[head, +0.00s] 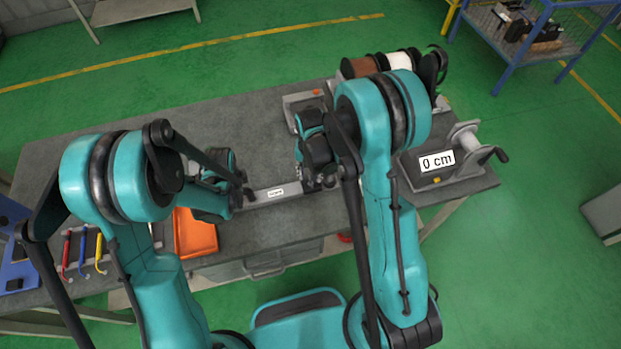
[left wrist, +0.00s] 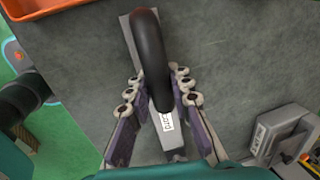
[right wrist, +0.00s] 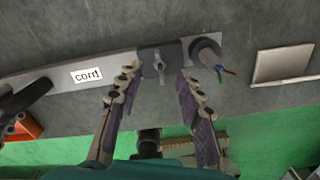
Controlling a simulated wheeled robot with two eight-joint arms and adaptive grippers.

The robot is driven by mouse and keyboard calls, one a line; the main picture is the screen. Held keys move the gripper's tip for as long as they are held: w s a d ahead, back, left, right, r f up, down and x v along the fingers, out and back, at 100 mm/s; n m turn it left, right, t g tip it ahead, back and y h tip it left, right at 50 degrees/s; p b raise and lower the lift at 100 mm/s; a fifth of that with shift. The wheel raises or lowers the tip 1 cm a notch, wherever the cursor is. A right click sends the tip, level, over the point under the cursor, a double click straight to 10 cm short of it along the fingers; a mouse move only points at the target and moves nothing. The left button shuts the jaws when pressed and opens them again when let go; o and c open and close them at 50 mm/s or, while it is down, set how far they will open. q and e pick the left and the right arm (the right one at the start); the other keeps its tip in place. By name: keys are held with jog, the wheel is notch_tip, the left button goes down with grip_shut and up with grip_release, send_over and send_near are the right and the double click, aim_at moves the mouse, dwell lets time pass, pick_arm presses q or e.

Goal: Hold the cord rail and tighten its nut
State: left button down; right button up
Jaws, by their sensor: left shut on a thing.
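The cord rail (head: 270,194) is a flat grey bar labelled "cord", lying on the grey table. It also shows in the right wrist view (right wrist: 112,67). My left gripper (left wrist: 156,84) is shut on the rail's thick black arched handle (left wrist: 149,50). My right gripper (right wrist: 158,73) is open, its fingers spread on either side of the small wing-shaped nut (right wrist: 161,68) on the rail's dark block. I cannot tell whether they touch it. A grey cord end (right wrist: 206,48) with coloured wires lies right of the block. In the head view my right arm hides the nut.
An orange tray (head: 195,235) and colour-handled tools (head: 83,252) are at the table's left. A cord reel with a "0 cm" display (head: 437,161) stands at the right. Spools (head: 398,62) stand at the back. Bare table (head: 240,130) lies behind the rail.

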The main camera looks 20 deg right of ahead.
aim_at(310, 182)
jog(key=shift+f, duration=1.65)
grip_shut()
